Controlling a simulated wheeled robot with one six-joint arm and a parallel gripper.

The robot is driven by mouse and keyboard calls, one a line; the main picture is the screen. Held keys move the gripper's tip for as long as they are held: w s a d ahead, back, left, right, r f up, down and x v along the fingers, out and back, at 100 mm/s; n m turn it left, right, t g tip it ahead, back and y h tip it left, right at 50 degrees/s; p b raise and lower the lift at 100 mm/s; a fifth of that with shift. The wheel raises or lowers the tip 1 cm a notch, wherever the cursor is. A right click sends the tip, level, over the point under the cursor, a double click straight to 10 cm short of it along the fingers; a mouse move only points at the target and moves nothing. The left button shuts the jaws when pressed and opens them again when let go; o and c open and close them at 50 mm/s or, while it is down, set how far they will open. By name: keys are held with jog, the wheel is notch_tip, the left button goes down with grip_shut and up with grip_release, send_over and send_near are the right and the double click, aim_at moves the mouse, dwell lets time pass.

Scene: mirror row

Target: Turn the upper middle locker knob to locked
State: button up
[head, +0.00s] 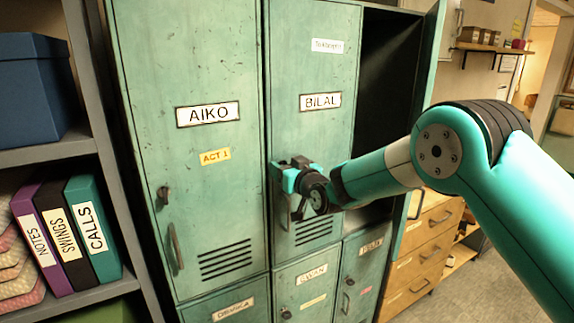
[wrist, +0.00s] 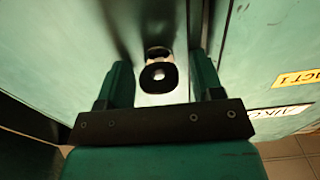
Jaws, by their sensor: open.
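The upper middle locker (head: 312,75) is a scuffed green door labelled BILAL, and it looks shut. Its knob is hidden behind my gripper in the head view. In the wrist view a dark round knob (wrist: 158,76) with a pale centre shows between the two fingers. My gripper (head: 290,180) is at the lower left of the BILAL door. In the wrist view my gripper (wrist: 162,82) is open, with a finger on each side of the knob and visible gaps. I cannot tell which way the knob is turned.
The AIKO locker (head: 200,70), with its own knob (head: 163,195) and handle, is on the left. The upper right locker (head: 385,95) stands open and dark inside. Smaller lockers (head: 305,285) are below. A shelf with binders (head: 90,225) is at far left, wooden drawers (head: 425,240) at right.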

jog(key=c, duration=0.9)
jog(key=shift+c, duration=0.2)
jog(key=shift+f+b, duration=0.15)
jog(key=shift+b, duration=0.35)
jog(key=m+b, duration=0.3)
jog(key=b, duration=0.1)
jog(key=shift+f, duration=0.15)
jog(key=m+b, duration=0.5)
jog(key=shift+d+b, duration=0.1)
jog(key=shift+b, duration=0.3)
jog(key=m+b, duration=0.3)
jog(key=m, duration=0.2)
jog(key=m+b, duration=0.2)
jog(key=m, duration=0.2)
jog(key=shift+w+m, duration=0.1)
jog(key=shift+m, duration=0.3)
jog(key=shift+b, duration=0.3)
